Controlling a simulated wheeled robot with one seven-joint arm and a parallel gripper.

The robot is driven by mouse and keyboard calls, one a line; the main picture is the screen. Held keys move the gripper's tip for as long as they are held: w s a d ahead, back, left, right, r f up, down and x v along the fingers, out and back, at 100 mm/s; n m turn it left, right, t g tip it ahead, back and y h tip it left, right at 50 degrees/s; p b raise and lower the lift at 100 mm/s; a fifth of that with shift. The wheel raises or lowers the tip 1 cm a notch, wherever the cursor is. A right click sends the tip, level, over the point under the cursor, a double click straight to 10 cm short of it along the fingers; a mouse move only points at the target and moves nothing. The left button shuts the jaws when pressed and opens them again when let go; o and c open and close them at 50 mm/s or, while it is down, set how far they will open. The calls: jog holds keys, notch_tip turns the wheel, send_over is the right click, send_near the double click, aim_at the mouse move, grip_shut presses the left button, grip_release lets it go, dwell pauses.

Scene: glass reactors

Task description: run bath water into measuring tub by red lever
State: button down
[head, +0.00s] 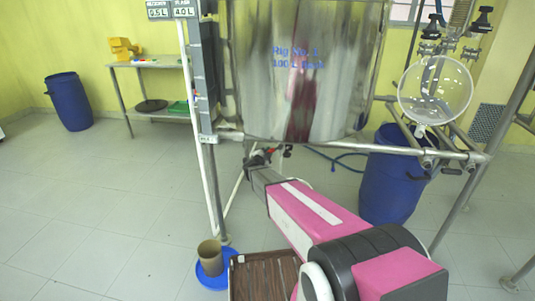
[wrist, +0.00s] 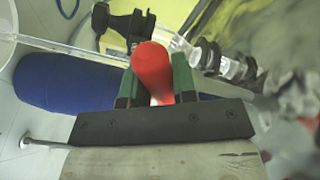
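The steel bath (head: 300,80), marked as a 100 L bath on Rig No. 1, hangs in a pipe frame. My gripper (head: 257,157) is at the small valve below its left underside. In the wrist view a red lever (wrist: 153,68) stands between the two green fingers of my gripper (wrist: 155,85). The fingers are close together and appear shut on it, though contact on the left side is not clear. A tan tub (head: 209,255) stands upright on a blue round base (head: 218,271) on the floor, lower left of the valve. Its inside is mostly hidden.
A wooden crate-like box (head: 262,279) is beside the tub, close to my arm. Blue barrels stand at right (head: 390,178) and far left (head: 70,102). A glass flask (head: 435,90) hangs at right. The floor at left is clear.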

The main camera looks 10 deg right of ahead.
jog(key=shift+w+a+r+m+g+y, duration=0.15)
jog(key=shift+a+r+m+g, duration=0.1)
jog(key=shift+r+m, duration=0.45)
jog(key=shift+s+a+r+m+g+y, duration=0.15)
jog(key=shift+r+m, duration=0.25)
jog(key=shift+m, duration=0.5)
jog(key=shift+w+a+r+m+y, duration=0.15)
jog(key=shift+r+m+y, duration=0.35)
jog(key=shift+r+m, duration=0.55)
jog(key=shift+f, duration=0.1)
jog(key=c, duration=0.9)
grip_release()
jog(key=v, duration=1.1)
jog(key=shift+w, duration=0.1)
